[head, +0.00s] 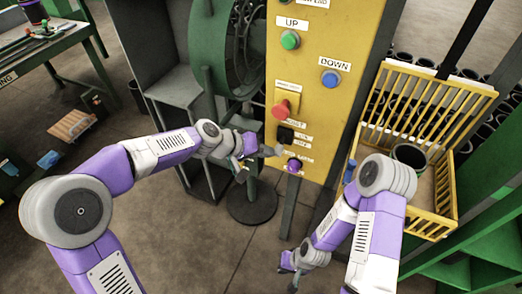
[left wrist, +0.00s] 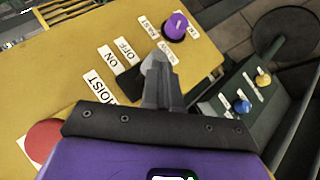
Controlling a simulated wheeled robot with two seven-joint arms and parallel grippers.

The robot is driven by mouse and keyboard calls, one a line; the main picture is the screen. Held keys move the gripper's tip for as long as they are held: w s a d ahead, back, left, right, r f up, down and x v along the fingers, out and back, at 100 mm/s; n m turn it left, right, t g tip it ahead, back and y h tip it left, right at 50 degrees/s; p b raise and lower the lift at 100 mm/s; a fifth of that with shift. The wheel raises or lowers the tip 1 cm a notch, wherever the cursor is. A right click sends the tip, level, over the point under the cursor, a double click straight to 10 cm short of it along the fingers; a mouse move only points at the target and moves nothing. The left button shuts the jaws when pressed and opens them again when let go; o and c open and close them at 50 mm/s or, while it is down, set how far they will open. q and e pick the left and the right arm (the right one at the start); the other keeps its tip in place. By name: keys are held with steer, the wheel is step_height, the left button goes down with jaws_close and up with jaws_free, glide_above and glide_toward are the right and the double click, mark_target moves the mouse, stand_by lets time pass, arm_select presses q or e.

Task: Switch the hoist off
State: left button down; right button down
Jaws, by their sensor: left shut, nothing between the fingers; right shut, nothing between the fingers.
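The yellow hoist panel (head: 325,90) stands upright in front of me. A black switch (head: 285,135) sits on it below the HOIST label, with ON and OFF labels beside it. In the left wrist view the switch (left wrist: 130,84) is partly hidden behind my fingers. I cannot tell which way it is set. My left gripper (head: 274,150) is shut and empty, its tips at or just in front of the panel by the switch's OFF side; contact is unclear. It also shows in the left wrist view (left wrist: 157,66). My right gripper (head: 289,276) is shut and empty, low near the floor.
A purple knob (head: 295,165) with FAST and SLOW labels is close below the switch. A red button (head: 284,108) is above it, then green UP (head: 290,40) and blue DOWN (head: 330,78) buttons. A yellow crate (head: 450,185) stands right; a workbench (head: 40,45) is far left.

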arm_select(q)
steer(key=shift+a+r+p, duration=0.1)
steer(key=shift+r+p, duration=0.4)
steer(key=shift+r, duration=0.3)
steer(key=shift+a+r, duration=0.1)
steer(key=shift+a, duration=0.05)
steer(key=s+a+r+p, duration=0.1)
steer(key=s+a+r, duration=0.1)
steer(key=a, duration=0.3)
steer(key=s+a+r, duration=0.2)
steer(key=a, duration=0.4)
steer(key=shift+s+r+p, duration=0.3)
steer(key=shift+p, duration=0.1)
steer(key=shift+f, duration=0.1)
